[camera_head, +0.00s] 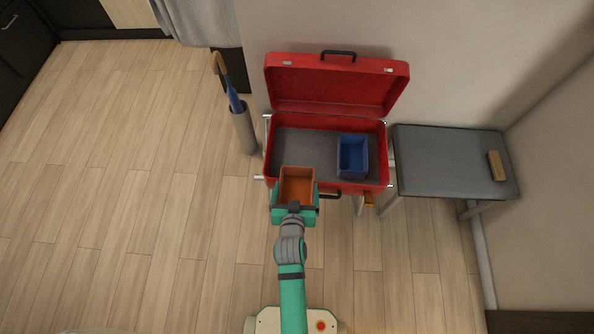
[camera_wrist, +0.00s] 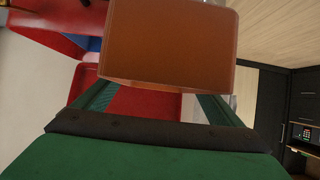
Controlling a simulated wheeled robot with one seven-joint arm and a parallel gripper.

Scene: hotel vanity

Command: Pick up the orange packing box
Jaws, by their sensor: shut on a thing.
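The orange packing box (camera_head: 297,188) is an open-topped box at the front left of the red suitcase in the head view. In the wrist view its plain orange-brown side (camera_wrist: 172,45) fills the upper middle. My gripper (camera_head: 295,205) is shut on the box, with a green finger on each side of it. The fingers also show in the wrist view (camera_wrist: 160,105). The box appears over the suitcase's front edge; I cannot tell its exact height. Its underside is hidden in the head view.
The red suitcase (camera_head: 380,178) lies open on a rack, lid leaning back. A blue box (camera_head: 352,157) sits inside at right. A grey bench (camera_head: 440,165) with a brown block (camera_head: 497,166) stands right. An umbrella stand (camera_head: 244,130) is left. The left floor is clear.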

